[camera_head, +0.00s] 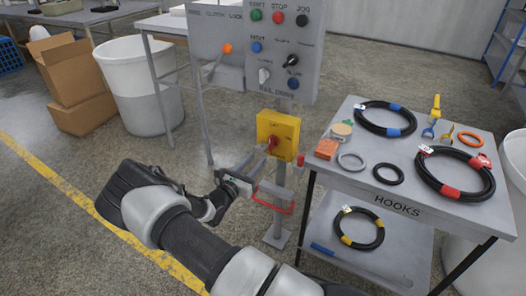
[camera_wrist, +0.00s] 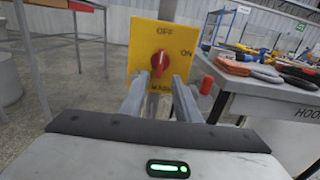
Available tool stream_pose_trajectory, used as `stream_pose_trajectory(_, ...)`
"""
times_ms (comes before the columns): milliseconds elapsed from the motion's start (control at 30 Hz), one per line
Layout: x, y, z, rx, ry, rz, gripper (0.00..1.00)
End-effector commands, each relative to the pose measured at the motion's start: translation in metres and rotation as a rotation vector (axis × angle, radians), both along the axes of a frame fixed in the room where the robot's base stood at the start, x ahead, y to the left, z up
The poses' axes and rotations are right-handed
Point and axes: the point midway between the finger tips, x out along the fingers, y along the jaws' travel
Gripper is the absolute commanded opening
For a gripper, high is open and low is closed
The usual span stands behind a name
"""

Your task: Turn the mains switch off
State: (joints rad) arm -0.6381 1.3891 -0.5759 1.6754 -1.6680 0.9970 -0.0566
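The mains switch is a yellow box (camera_head: 278,135) with a red knob (camera_head: 272,143) on a grey post. In the wrist view the yellow plate (camera_wrist: 145,45) reads OFF at the top and ON at the right. The red knob (camera_wrist: 159,62) there looks about upright; I cannot tell which end is its pointer. My gripper (camera_head: 260,165) is close in front of the box. In the wrist view my gripper (camera_wrist: 159,84) is open, one finger left and one right of the knob's lower part. I see no clear contact with the knob.
A grey control panel (camera_head: 225,72) with buttons stands above the box. A red-railed bracket (camera_head: 272,204) is below it. A table labelled HOOKS (camera_head: 345,188) with hoses, rings and an orange block (camera_head: 326,149) stands close right. A white bin (camera_head: 140,85) and cardboard boxes (camera_head: 75,85) are left.

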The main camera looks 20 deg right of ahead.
Motion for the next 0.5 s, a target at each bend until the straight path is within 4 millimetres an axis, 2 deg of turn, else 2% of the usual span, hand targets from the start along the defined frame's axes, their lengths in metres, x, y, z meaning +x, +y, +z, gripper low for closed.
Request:
stream_pose_trajectory(33, -0.008, 0.012, 0.001, 0.001, 0.002, 0.004, 0.30)
stream_pose_trajectory(200, -0.030, 0.040, 0.001, 0.000, 0.001, 0.003, 0.30)
stream_pose_trajectory(400, -0.046, 0.060, 0.000, 0.000, 0.001, 0.002, 0.30)
stream_pose_trajectory(500, -0.049, 0.063, 0.000, -0.001, 0.001, 0.000, 0.30)
